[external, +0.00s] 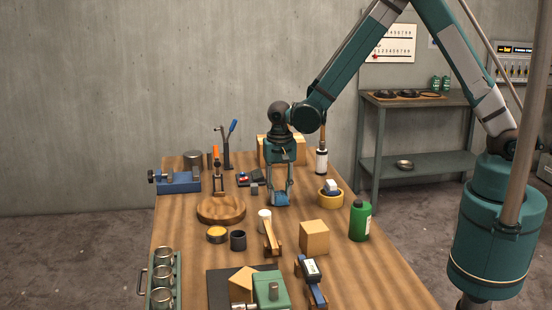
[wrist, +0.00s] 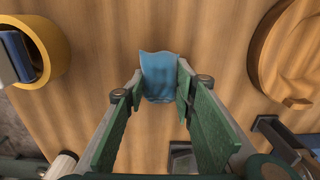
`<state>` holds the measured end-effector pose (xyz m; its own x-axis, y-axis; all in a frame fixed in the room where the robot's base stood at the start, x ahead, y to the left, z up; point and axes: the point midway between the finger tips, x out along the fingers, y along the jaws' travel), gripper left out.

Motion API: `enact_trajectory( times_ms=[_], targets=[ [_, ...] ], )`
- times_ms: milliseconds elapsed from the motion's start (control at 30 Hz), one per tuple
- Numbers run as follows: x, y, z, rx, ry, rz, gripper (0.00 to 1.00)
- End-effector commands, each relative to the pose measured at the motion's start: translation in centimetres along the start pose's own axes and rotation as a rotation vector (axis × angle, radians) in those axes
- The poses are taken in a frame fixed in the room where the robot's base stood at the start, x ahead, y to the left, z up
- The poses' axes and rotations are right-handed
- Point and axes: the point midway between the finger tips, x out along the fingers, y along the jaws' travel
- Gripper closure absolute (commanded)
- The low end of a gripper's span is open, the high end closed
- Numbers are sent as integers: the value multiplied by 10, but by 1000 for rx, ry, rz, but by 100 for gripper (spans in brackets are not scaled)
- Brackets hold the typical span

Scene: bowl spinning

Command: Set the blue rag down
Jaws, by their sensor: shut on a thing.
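The blue rag (external: 281,199) is a small folded piece of cloth at the tips of my gripper (external: 281,194) in the external view. In the wrist view the blue rag (wrist: 158,76) sits between the two green finger pads of my gripper (wrist: 160,82). The gripper is shut on it and points down at the wooden table (external: 190,250). The rag is very low over the tabletop; I cannot tell whether it touches the wood.
A yellow ring (external: 330,200) with a pale block stands to the right, and a round wooden piece (external: 221,209) to the left. Bare wood surrounds the rag.

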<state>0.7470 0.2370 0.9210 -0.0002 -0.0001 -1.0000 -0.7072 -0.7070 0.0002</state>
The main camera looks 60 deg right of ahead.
Motion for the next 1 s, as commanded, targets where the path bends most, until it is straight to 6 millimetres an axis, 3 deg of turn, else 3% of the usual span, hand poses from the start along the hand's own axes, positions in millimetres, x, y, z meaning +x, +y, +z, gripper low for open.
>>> enact_trajectory(
  times_ms=[533,567,667,1000],
  targets=[
    [8,0,0,0,0,0,83],
    [8,0,0,0,0,0,72],
    [7,0,0,0,0,0,59],
    [6,0,0,0,0,0,58]
  ],
)
